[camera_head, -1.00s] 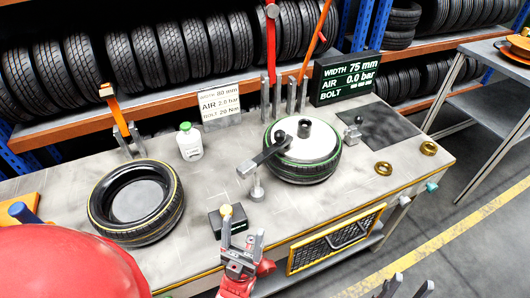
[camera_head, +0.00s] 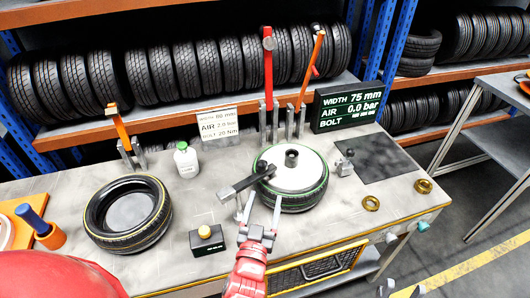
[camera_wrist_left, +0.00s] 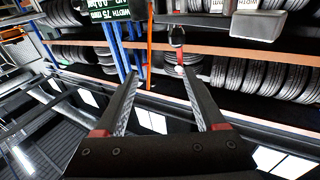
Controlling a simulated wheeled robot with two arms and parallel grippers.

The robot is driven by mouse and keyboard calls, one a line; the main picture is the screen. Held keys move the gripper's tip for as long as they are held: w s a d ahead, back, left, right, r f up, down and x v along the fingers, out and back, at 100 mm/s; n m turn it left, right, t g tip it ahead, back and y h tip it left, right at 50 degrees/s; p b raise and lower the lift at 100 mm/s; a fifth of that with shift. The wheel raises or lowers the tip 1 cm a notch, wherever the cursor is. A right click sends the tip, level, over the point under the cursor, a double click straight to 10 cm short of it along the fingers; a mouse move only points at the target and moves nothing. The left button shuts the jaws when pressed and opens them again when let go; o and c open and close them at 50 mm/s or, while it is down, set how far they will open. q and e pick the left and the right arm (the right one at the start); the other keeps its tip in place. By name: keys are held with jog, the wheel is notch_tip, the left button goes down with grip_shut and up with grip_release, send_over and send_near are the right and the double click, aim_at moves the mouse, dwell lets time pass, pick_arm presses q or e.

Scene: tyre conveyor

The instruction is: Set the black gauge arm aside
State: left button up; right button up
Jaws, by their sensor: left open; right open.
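The black gauge arm (camera_head: 247,182) reaches from the tyre's rim toward the front left, ending in a grey block. The tyre (camera_head: 296,200) lies flat with a pale wheel disc (camera_head: 306,172) and a dark hub in its middle. My left gripper (camera_head: 262,203) is open, its fingers pointing up at the tyre's front edge, just right of and below the arm's outer end. I cannot tell whether it touches the arm. In the left wrist view the fingers (camera_wrist_left: 160,85) are apart with nothing between them. My right gripper (camera_head: 403,288) is open at the bottom edge, partly cut off.
An empty dark-rimmed tyre (camera_head: 128,215) lies at left, near a white bottle (camera_head: 186,160). A black box with a yellow button (camera_head: 207,241) sits in front. Brass rings (camera_head: 371,203) and a dark pad (camera_head: 385,158) are at right. Upright red and orange tools stand behind.

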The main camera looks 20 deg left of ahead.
pick_arm(q)
jog(key=a+n+g+y, duration=0.1)
jog(key=a, duration=0.1)
jog(key=b, duration=0.3)
send_near(263, 161)
jog(key=w+f, duration=0.1)
jog(key=w+p, duration=0.1)
jog(key=w, duration=0.2)
jog(key=w+a+p, duration=0.1)
jog(key=w+p, duration=0.1)
jog(key=w, duration=0.2)
jog(key=w+a+p, duration=0.1)
jog(key=w+p, duration=0.1)
jog(key=w, duration=0.1)
jog(key=shift+w+a+f, duration=0.1)
jog(key=shift+w+f, duration=0.1)
jog(key=shift+w+a, duration=0.1)
jog(key=shift+w, duration=0.6)
grip_shut()
jog(key=shift+f, duration=0.1)
